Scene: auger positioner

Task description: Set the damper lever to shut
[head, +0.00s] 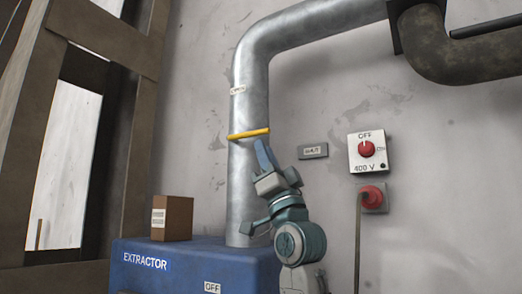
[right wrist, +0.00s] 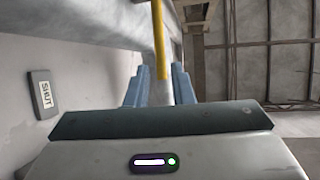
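The yellow damper lever (head: 249,133) lies nearly level across the grey metal pipe (head: 243,190). A SHUT plate (head: 313,151) is on the wall right of the pipe; it also shows in the right wrist view (right wrist: 44,93). My right gripper (head: 265,152) is just below the lever's right end. In the right wrist view its blue fingers (right wrist: 159,84) are apart, with the lever (right wrist: 159,40) lined up with the gap between them. Clear space shows on both sides of the lever; I cannot tell how deep it reaches between the fingers. My left gripper is out of view.
A small pale label (head: 238,90) is higher on the pipe. A blue extractor (head: 200,270) stands below, with a brown box (head: 176,218) on top. A red switch (head: 367,149) and a red plug (head: 371,196) with a cable are on the wall to the right.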

